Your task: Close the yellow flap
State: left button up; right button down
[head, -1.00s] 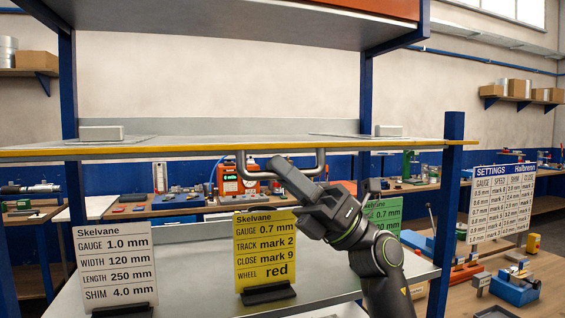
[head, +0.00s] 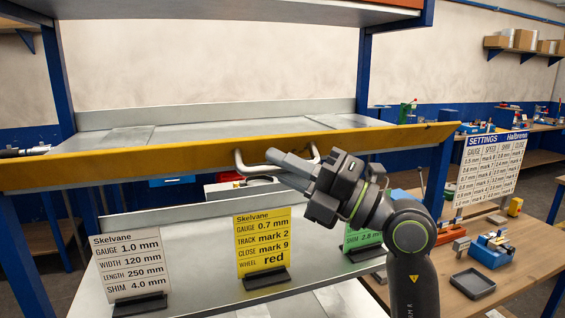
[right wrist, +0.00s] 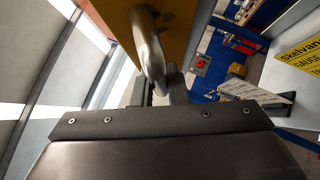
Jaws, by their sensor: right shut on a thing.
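The yellow flap (head: 180,158) runs across the shelf front in the head view, its yellow face showing as a long band that looks tilted. A grey metal U-shaped handle (head: 240,164) sticks out from its middle. My right gripper (head: 278,163) is shut on the handle, covering part of its bar. In the right wrist view the handle (right wrist: 147,45) comes down between the fingers (right wrist: 162,88), with the yellow flap (right wrist: 178,35) just behind it. My left gripper is not in view.
Below the flap, a lower shelf holds a white card (head: 132,262), a yellow card (head: 263,243) and a partly hidden green card (head: 362,238). Blue posts (head: 438,170) frame the shelf. A settings board (head: 490,165) and a workbench with tools stand to the right.

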aim_at(280, 142)
jog(key=r+m+h, duration=0.1)
jog(key=m, duration=0.1)
jog(key=r+m+h, duration=0.1)
jog(key=m+h, duration=0.1)
jog(key=shift+w+a+r, duration=0.1)
jog(key=shift+w, duration=0.25)
jog(key=shift+w+a+r+m+g+h+b, duration=0.15)
jog(key=shift+w+r+m+g+h, duration=0.2)
jog(key=shift+m+h, duration=0.2)
jog(key=shift+w+r+m+g+h+b, duration=0.15)
jog(key=shift+r+m+g+h, duration=0.05)
jog(key=shift+m+g+h, duration=0.3)
jog(key=c, duration=1.4)
grip_release()
jog(key=shift+c, duration=0.2)
jog(key=shift+d, duration=0.35)
jog(key=b+v, duration=0.8)
jog(key=v, duration=0.8)
jog(key=shift+s+d+r, duration=0.25)
jog(key=shift+s+r, duration=0.05)
jog(key=shift+s, duration=0.05)
